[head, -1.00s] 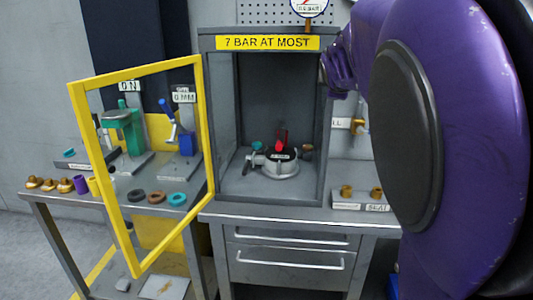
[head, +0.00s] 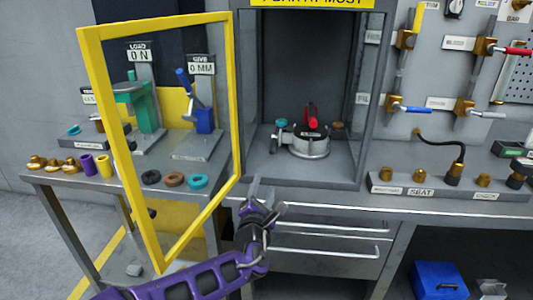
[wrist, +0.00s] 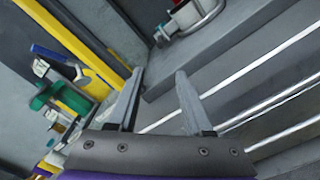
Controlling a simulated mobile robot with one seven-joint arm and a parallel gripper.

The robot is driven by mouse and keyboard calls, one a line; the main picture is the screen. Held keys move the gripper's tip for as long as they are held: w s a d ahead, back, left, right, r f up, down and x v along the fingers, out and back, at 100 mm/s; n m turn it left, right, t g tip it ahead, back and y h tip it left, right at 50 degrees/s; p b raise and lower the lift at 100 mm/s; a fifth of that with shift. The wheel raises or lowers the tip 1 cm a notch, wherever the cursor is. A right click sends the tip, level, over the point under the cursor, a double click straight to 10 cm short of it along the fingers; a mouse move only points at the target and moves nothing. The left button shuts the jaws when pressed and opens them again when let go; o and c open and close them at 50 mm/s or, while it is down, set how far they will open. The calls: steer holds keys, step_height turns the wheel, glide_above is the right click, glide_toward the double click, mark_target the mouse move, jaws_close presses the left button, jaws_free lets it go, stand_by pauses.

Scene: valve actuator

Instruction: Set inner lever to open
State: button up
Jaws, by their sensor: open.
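The valve actuator (head: 308,143) stands on the floor of the grey cabinet (head: 372,105), a round metal body with a dark top. A red lever (head: 312,116) stands up from its top. A teal knob (head: 281,123) is at its left and a brownish one (head: 338,129) at its right. Which part is the inner lever I cannot tell. In the wrist view the actuator (wrist: 190,18) is partly cut off at the top edge. My gripper (head: 267,193) is open and empty, in front of the bench edge, below and left of the actuator. Its fingers also show in the wrist view (wrist: 158,95).
The yellow-framed door (head: 160,262) stands open to the left of the cabinet, close to my gripper. Drawer handles (head: 325,252) lie below the bench top. A fixture block with fittings (head: 440,190) sits at right. The cabinet's front opening is clear.

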mark_target(272, 153)
steer(key=w, duration=0.5)
steer(key=w+b, duration=0.1)
steer(key=w, duration=1.1)
steer(key=shift+w+d, duration=0.15)
steer(key=shift+d, duration=0.15)
jaws_close()
stand_by(0.7)
